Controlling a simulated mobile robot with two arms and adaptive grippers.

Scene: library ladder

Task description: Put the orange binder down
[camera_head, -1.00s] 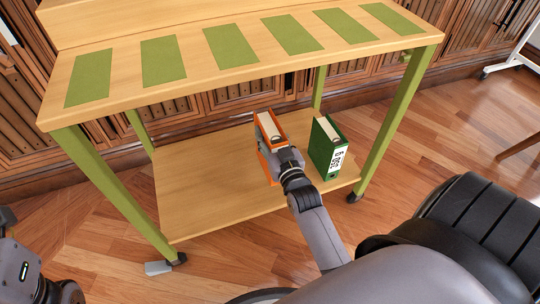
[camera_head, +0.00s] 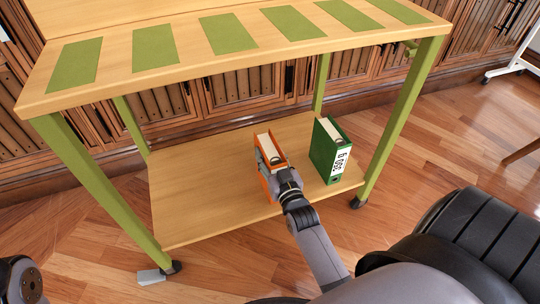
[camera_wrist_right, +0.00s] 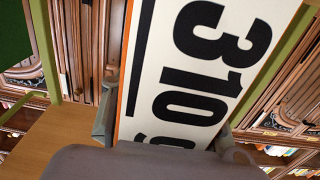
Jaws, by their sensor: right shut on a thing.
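The orange binder (camera_head: 267,146) stands upright over the lower shelf (camera_head: 195,195) of the wooden cart, left of a green binder. I cannot tell whether its bottom touches the board. My right gripper (camera_head: 282,174) is shut on the binder's spine end from the front. In the right wrist view the binder's white label (camera_wrist_right: 190,70) with black digits "310" fills the middle, with a finger on each side. The lower part of the spine is hidden by my gripper. At the lower left of the head view only a grey part of my left arm shows; its gripper is out of view.
The cart's top (camera_head: 300,45) with green patches overhangs the shelf. Green legs (camera_head: 400,115) flank it. The shelf's left part is bare.

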